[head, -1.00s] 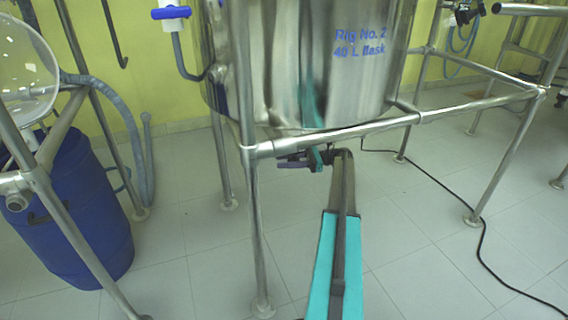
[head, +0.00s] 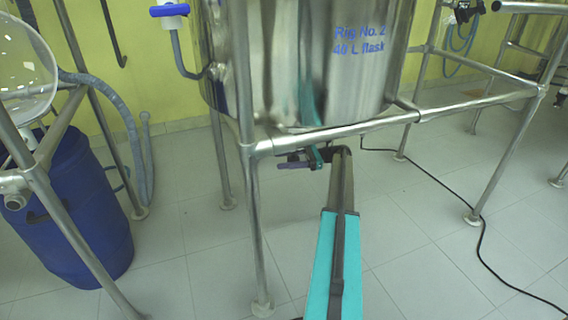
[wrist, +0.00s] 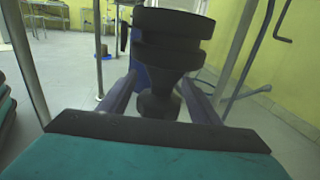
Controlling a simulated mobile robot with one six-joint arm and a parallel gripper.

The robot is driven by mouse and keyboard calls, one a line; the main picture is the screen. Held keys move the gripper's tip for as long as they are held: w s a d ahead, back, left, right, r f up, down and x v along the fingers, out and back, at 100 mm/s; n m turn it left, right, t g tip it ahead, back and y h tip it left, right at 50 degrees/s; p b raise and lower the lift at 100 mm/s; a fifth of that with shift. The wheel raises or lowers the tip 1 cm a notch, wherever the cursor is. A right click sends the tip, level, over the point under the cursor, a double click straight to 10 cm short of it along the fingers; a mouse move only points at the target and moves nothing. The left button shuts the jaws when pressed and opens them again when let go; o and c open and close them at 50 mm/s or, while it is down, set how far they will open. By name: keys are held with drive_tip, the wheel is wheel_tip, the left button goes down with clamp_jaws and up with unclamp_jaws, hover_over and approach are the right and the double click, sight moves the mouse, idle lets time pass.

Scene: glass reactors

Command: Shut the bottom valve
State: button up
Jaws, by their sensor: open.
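The steel vessel marked "Rig No. 2 40 L flask" (head: 300,70) hangs in a tubular frame. My gripper (head: 292,163) is under the vessel, just below the frame's front crossbar. In the wrist view my gripper (wrist: 158,85) is open, with one dark finger on each side of a dark valve body (wrist: 160,103). Wide dark stacked discs (wrist: 172,38) sit above the fingers. The fingers look apart from the valve body, but contact is hard to judge. In the head view the valve is largely hidden by my arm and the crossbar. I cannot make out its handle.
The frame's crossbar (head: 335,131) and front leg (head: 258,235) stand close to my arm. A blue drum (head: 75,210) is at left. A blue-handled valve (head: 170,10) is at the vessel's upper left. A black cable (head: 483,250) lies on the right floor.

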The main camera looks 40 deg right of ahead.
drive_tip(key=shift+r+m+t+h+p, duration=0.1)
drive_tip(key=shift+m+t+h+p, duration=0.35)
drive_tip(key=shift+t, duration=0.25)
drive_tip(key=d+m+t+h, duration=0.1)
drive_tip(key=m+h, duration=0.4)
drive_tip(key=h, duration=0.2)
drive_tip(key=d+m+t+h+b, duration=0.1)
drive_tip(key=d+m+t+h, duration=0.1)
drive_tip(key=m+h, duration=0.3)
drive_tip(key=w+d+m+t+h, duration=0.1)
drive_tip(key=d+m+h, duration=0.1)
drive_tip(key=m+h, duration=0.4)
drive_tip(key=shift+f+h, duration=0.2)
drive_tip(key=shift+h, duration=2.25)
drive_tip(key=shift+b, duration=0.5)
